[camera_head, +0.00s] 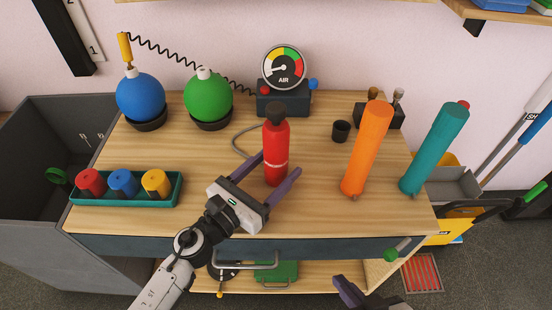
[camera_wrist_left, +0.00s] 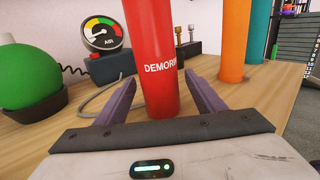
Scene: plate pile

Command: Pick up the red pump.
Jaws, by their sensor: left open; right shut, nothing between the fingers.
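The red pump (camera_head: 275,155) is an upright red cylinder with a dark top on the wooden table, near the middle. In the left wrist view its red body (camera_wrist_left: 153,60) fills the centre, with white lettering. My left gripper (camera_head: 277,168) is open, with one purple finger on each side of the pump. In the left wrist view gaps show between the fingers and the pump, so I see no contact. My right gripper (camera_head: 345,292) is low, in front of the table, only partly in view, and away from the pump.
An orange cylinder (camera_head: 367,150) and a teal cylinder (camera_head: 435,148) stand to the right. Blue (camera_head: 140,97) and green (camera_head: 207,98) balls sit at the back left. An air gauge box (camera_head: 284,99) is behind the pump. A teal tray (camera_head: 125,203) holds coloured caps at left.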

